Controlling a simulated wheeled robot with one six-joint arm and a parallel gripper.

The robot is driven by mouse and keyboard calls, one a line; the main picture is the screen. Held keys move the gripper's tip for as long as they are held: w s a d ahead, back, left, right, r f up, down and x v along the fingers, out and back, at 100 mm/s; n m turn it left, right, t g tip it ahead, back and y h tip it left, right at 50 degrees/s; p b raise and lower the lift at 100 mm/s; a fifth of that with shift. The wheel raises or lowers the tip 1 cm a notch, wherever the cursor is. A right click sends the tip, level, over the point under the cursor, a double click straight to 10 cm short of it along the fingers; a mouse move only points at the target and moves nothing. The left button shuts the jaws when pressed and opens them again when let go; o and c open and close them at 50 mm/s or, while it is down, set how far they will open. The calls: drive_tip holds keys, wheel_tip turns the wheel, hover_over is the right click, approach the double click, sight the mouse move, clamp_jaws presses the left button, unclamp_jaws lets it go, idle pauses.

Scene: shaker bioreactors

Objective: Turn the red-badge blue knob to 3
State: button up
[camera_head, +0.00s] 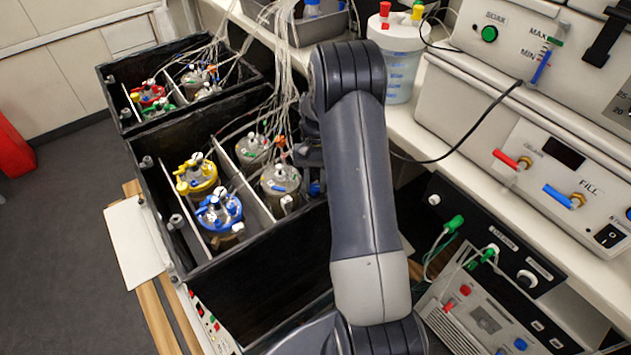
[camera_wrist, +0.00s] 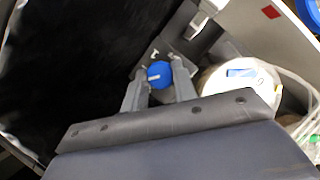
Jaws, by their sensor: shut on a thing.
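In the wrist view a round blue knob (camera_wrist: 160,75) with a short pale mark on its face sits between the two grey fingers of my gripper (camera_wrist: 159,86). The fingers are shut on it from both sides. A red diamond badge (camera_wrist: 270,12) shows on a pale panel at the upper right. In the head view my gripper is mostly hidden behind my arm, beside the near black box. A small blue patch (camera_head: 316,188) shows there, and I cannot tell whether it is the knob. No scale numbers around the knob can be read.
A white round lid (camera_wrist: 240,85) with a blue label stands close to the right finger. The near black box (camera_head: 265,275) holds several vessels with yellow, blue and steel lids, with many thin tubes above. A bench (camera_head: 470,120) with instruments lies to the right.

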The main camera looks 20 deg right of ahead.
drive_tip(key=n+h, duration=0.1)
drive_tip(key=n, duration=0.3)
drive_tip(key=shift+a+n+h, duration=0.15)
drive_tip(key=shift+n+h, duration=0.15)
drive_tip(key=shift+h, duration=0.1)
drive_tip(key=shift+n+h, duration=0.5)
drive_tip(key=shift+n, duration=0.9)
drive_tip(key=o, duration=1)
drive_tip(key=v, duration=1)
drive_tip(key=shift+w+a+r, duration=0.1)
drive_tip(key=shift+w+r, duration=0.15)
drive_tip(key=shift+r, duration=0.1)
